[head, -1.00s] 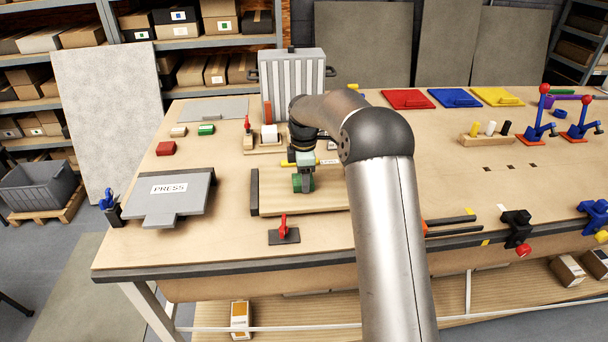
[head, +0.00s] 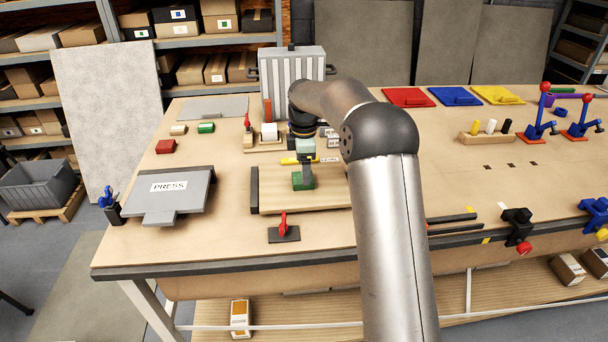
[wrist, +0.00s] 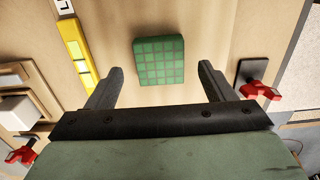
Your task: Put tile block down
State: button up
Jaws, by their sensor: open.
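The green tile block (head: 303,181) rests on the wooden panel board (head: 270,200) in the middle left of the bench. In the wrist view the block (wrist: 160,60) shows its gridded green face, just ahead of the fingertips and touching neither finger. My gripper (head: 303,168) is directly above the block in the head view. In the wrist view my gripper (wrist: 160,76) is open, with its two fingers spread wider than the block and nothing between them.
A yellow bar (wrist: 78,52) lies left of the block in the wrist view. A red-handled clamp (head: 284,230) stands at the board's front.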

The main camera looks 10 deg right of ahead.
notch_tip(320, 180, up, 9)
jog(key=s+r+m, duration=0.2)
jog(key=s+m, duration=0.5)
jog(key=s, duration=1)
jog(key=s+f+m, duration=0.4)
jog(key=s+m, duration=0.1)
jog(key=s, duration=0.6)
jog(key=s+f+m, duration=0.5)
jog(key=s, duration=0.7)
jog(key=shift+s+f+t, duration=0.2)
jog(key=shift+f+t, duration=0.05)
jog(key=shift+t, duration=0.15)
